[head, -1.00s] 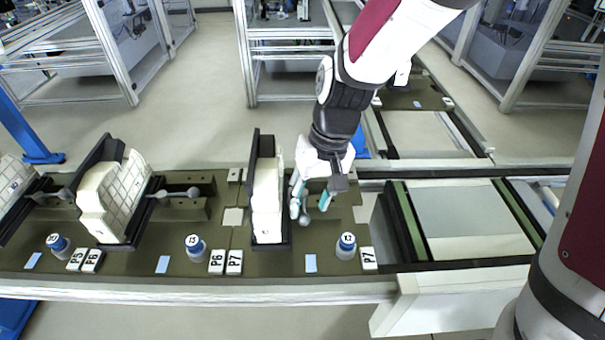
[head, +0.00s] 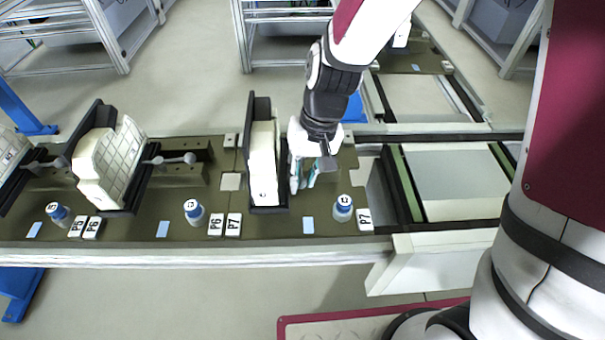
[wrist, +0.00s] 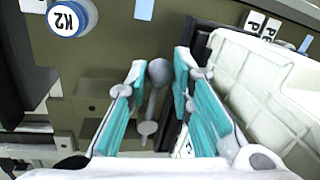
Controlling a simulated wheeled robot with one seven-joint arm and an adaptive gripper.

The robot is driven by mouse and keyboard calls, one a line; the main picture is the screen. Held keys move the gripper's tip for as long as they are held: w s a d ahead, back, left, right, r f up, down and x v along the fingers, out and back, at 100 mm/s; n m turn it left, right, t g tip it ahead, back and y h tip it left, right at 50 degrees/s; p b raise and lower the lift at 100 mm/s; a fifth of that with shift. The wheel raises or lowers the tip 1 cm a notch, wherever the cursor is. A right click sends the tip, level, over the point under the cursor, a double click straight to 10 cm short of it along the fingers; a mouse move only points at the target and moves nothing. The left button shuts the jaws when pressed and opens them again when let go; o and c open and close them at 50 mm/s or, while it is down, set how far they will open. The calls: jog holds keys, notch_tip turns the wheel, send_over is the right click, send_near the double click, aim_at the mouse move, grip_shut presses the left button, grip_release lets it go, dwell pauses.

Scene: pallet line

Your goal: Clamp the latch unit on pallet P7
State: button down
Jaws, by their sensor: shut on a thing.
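Pallet P7 (head: 274,223) carries the latch unit (head: 263,165), a cream block upright in a black holder. The unit also shows at the right of the wrist view (wrist: 268,85). My gripper (head: 304,180) is low over the pallet, just right of the unit. In the head view my gripper hides this lever.
A blue-capped bottle (head: 342,208) and a P7 label (head: 364,218) stand at the pallet's front right. To the left, pallet P6 carries another cream unit (head: 105,165) with its lever (head: 178,159) stretching right. A conveyor section (head: 460,180) lies to the right.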

jog(key=shift+d, duration=0.1)
jog(key=shift+w+d+n+g+h+b, duration=0.1)
jog(key=shift+w+d+n+g+h, duration=0.3)
jog(key=shift+w+d+n, duration=1.75)
jog(key=shift+w+d+n+g+h+b, duration=0.15)
jog(key=shift+w+n+h, duration=0.3)
jog(key=shift+n, duration=3.45)
jog(key=shift+w+d+n+g+h+b, duration=0.1)
jog(key=shift+w+d+n+g+h, duration=0.3)
jog(key=shift+w+d+n, duration=1.8)
jog(key=shift+s+a+n, duration=0.85)
jog(key=shift+a, duration=0.1)
jog(key=shift+r, duration=0.1)
jog(key=c, duration=1.4)
grip_release()
